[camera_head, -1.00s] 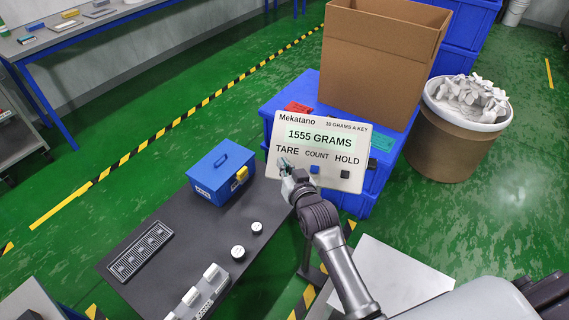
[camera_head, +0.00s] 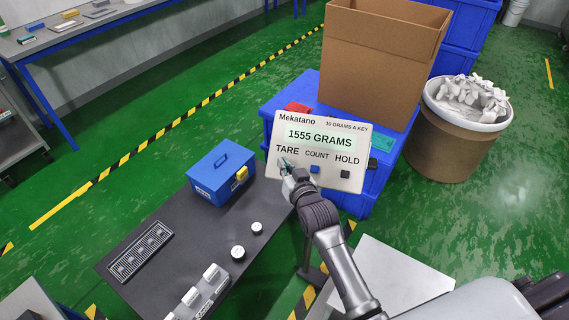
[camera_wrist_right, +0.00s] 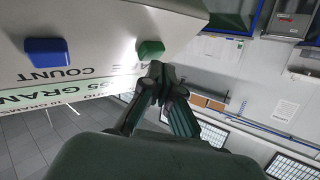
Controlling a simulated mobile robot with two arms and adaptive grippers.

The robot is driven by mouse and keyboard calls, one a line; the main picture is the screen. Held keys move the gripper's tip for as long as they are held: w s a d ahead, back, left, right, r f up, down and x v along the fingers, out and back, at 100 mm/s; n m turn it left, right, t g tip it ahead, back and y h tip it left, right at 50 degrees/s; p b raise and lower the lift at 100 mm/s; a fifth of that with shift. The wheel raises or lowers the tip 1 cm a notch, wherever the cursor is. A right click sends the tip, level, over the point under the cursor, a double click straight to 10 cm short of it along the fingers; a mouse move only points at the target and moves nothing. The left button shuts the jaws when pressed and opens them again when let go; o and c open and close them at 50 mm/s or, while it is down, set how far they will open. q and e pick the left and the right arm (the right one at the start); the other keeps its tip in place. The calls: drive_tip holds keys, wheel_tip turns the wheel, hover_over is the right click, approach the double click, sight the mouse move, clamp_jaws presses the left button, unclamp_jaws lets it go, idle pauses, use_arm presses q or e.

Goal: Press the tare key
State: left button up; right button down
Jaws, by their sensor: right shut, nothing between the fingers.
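The scale panel (camera_head: 337,178) is a white box tilted toward me, with a display (camera_head: 320,138) reading 1555 GRAMS. It carries the labels TARE, COUNT and HOLD. The green tare key (camera_wrist_right: 150,50) shows in the right wrist view; in the head view my fingertips mostly cover it. The blue count key (camera_head: 315,169) and black hold key (camera_head: 345,174) are to its right in the head view. My right gripper (camera_head: 287,170) is shut and empty, its fingertips (camera_wrist_right: 160,72) right at the tare key. I cannot tell whether they touch it. My left gripper is not in view.
A dark bench (camera_head: 180,238) holds a blue toolbox (camera_head: 221,172), white round weights (camera_head: 238,252) and a grey grate (camera_head: 140,251). Blue crates (camera_head: 290,92) and a cardboard box (camera_head: 368,70) stand behind the panel. A brown drum (camera_head: 450,142) stands at right.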

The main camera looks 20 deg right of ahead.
drive_tip(key=shift+w+d+f, duration=0.15)
drive_tip(key=shift+w+f, duration=0.05)
drive_tip(key=shift+f, duration=0.15)
idle(0.4)
drive_tip(key=shift+r, duration=0.1)
drive_tip(key=shift+s+a+r+p, duration=0.3)
drive_tip(key=shift+s+r+p, duration=0.25)
drive_tip(key=shift+p, duration=0.2)
drive_tip(key=shift+w, duration=0.1)
drive_tip(key=s+a+r+p, duration=0.1)
drive_tip(key=p, duration=0.1)
drive_tip(key=s+a+r+p, duration=0.1)
drive_tip(key=s+r+p, duration=0.1)
drive_tip(key=shift+r+p, duration=0.2)
drive_tip(key=shift+p, duration=0.2)
idle(0.3)
idle(0.4)
